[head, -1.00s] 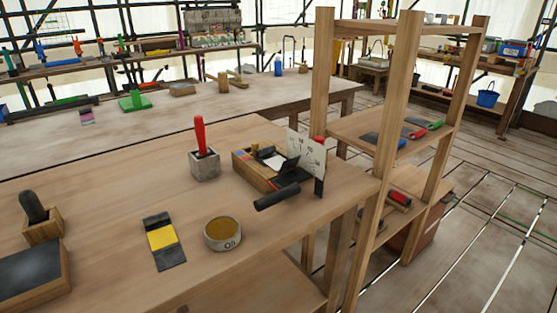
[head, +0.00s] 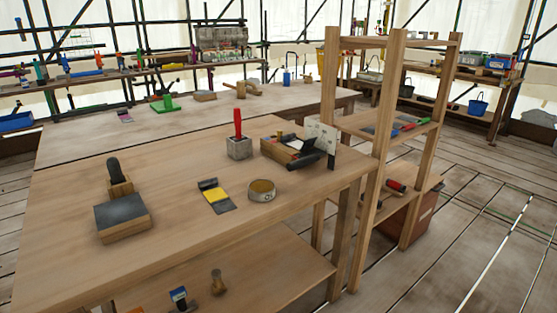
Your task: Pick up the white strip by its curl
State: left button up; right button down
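I cannot clearly make out a white strip with a curl. A small white piece (head: 295,143) lies in an open wooden box (head: 277,152) near the right end of the workbench; it is too small to tell whether it is the strip. A pale card with dark marks (head: 321,132) stands upright at the box's right side. Dark parts, one like a roller (head: 304,161), sit at the box's front and partly hide its inside. Neither gripper is in view.
The workbench (head: 170,265) also holds a red-handled tool in a grey block (head: 239,147), a round tin (head: 262,191), a yellow-and-black piece (head: 216,197) and a dark-topped block (head: 123,217). A wooden shelf rack (head: 388,150) stands at its right.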

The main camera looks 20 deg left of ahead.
aim_at(289, 139)
jog(key=u, duration=3.7)
jog(key=i, duration=0.1)
jog(key=z, duration=3)
jog(key=i, duration=0.8)
jog(key=z, duration=0.45)
